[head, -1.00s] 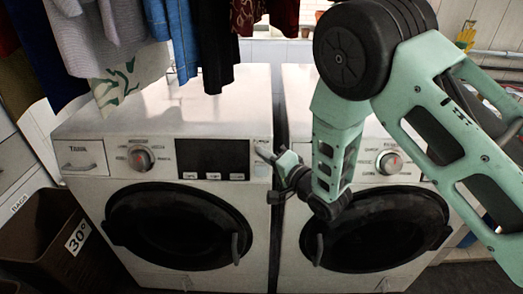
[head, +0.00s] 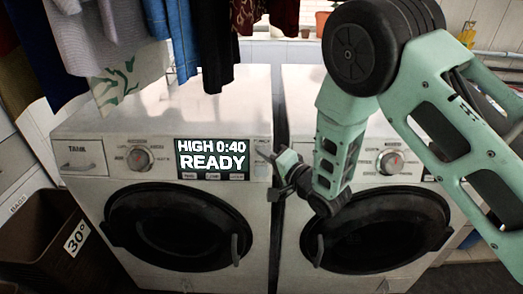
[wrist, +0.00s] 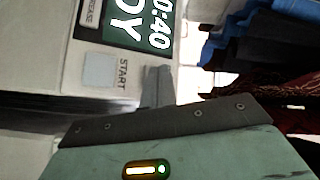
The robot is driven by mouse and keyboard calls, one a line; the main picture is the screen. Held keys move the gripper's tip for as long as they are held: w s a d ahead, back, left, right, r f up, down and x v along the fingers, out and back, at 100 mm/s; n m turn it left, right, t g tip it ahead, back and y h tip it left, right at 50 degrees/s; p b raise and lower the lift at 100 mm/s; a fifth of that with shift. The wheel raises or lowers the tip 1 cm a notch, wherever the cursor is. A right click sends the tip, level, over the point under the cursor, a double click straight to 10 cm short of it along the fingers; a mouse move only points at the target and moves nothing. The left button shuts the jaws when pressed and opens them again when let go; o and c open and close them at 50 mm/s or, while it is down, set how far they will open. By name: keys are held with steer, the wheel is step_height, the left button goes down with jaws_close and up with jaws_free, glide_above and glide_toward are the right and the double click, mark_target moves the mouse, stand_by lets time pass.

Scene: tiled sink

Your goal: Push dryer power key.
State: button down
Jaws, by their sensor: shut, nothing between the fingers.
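The left machine (head: 120,185) is white, with a dial, a display and keys on its front panel. Its display (head: 210,159) is lit and reads "HIGH 0:40 READY"; part of it shows sideways in the wrist view (wrist: 140,25). A pale square key (wrist: 99,71) beside the word START is clear of the fingers. A power key cannot be made out; the fingers cover part of the panel's right end. My gripper (head: 268,154) is shut and empty at that end. Its fingertips (wrist: 158,72) are close to the panel; I cannot tell whether they touch.
A second white machine (head: 292,225) stands to the right, behind my arm, with a narrow gap between the two. Clothes (head: 120,35) hang over the left machine. A brown bin (head: 45,235) marked 30° stands at the lower left.

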steer(key=shift+s+r, duration=0.15)
steer(key=shift+s, duration=0.3)
steer(key=shift+s, duration=0.15)
steer(key=shift+s+a+r+p, duration=0.1)
steer(key=shift+s+r, duration=0.25)
steer(key=shift+s, duration=0.55)
steer(key=shift+s+d+r+p, duration=0.1)
steer(key=shift+s+r, duration=0.2)
steer(key=shift+s, duration=0.6)
steer(key=shift+s+a+r+p, duration=0.1)
steer(key=shift+s+r, duration=0.25)
steer(key=shift+s, duration=0.55)
steer(key=s+d+r+n+g+h, duration=0.2)
steer(key=s+d+n+g+h, duration=0.1)
steer(key=s, duration=0.6)
steer(key=s+d+r+n+g+h, duration=0.3)
steer(key=s+d+n+g+h, duration=0.1)
steer(key=s, duration=0.5)
steer(key=s+d+r+n+g+h, duration=0.3)
steer(key=s+d+n+g+h, duration=0.1)
steer(key=s, duration=0.5)
steer(key=d+n+g, duration=0.1)
steer(key=n+g, duration=0.1)
steer(key=shift+s+d+n, duration=0.35)
steer(key=shift+d+n, duration=0.05)
